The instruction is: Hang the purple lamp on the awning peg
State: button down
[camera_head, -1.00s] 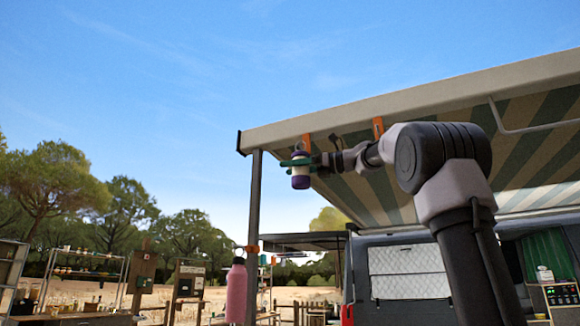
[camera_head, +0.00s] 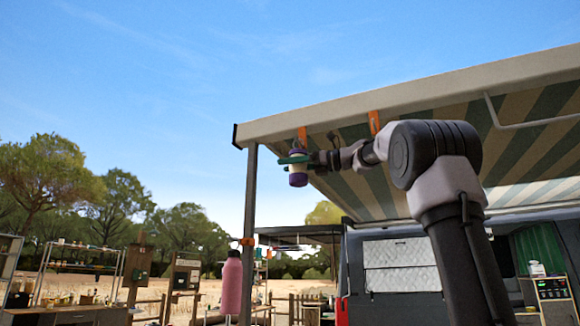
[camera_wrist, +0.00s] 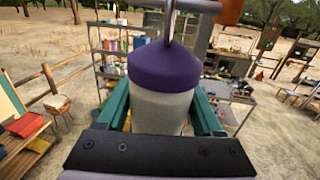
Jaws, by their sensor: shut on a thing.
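The purple lamp (camera_head: 298,170) has a pale body with a purple top and base. In the wrist view the lamp (camera_wrist: 160,88) stands upright between the green fingers, with a thin metal loop above its cap. My gripper (camera_head: 297,160) is shut on its body, high under the awning's front edge. An orange peg (camera_head: 302,136) on the awning rail is right above the lamp in the head view. In the wrist view an orange piece (camera_wrist: 230,11) shows at the top, beside the loop. I cannot tell whether the loop touches the peg.
A second orange peg (camera_head: 374,122) sits further right on the awning rail (camera_head: 420,97). Open sky lies left of the lamp.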

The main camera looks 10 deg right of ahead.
grip_release()
jog(key=s+d+f+n+h, duration=0.1)
jog(key=s+d, duration=0.1)
jog(key=s+d+f+n+t+h, duration=0.1)
jog(key=s+d+f, duration=0.1)
jog(key=s, duration=0.1)
jog(key=s+d+f+n, duration=0.1)
jog(key=s+d, duration=0.1)
jog(key=d, duration=0.1)
jog(key=shift+s+f+h, duration=0.15)
jog(key=shift+f+h, duration=0.05)
jog(key=shift+h, duration=0.2)
jog(key=s+f+n+h, duration=0.3)
jog(key=s+f+n, duration=0.2)
jog(key=f, duration=0.8)
jog(key=s+f+n+g+h, duration=0.1)
jog(key=s+f+n+h, duration=0.3)
jog(key=f, duration=1)
jog(key=s+f+n+g+h, duration=0.1)
jog(key=s+f+n+h, duration=0.3)
jog(key=f, duration=0.9)
jog(key=s+d+n, duration=0.1)
jog(key=s+n, duration=0.2)
jog(key=s, duration=0.2)
jog(key=shift+s+f, duration=0.25)
jog(key=shift+f, duration=0.15)
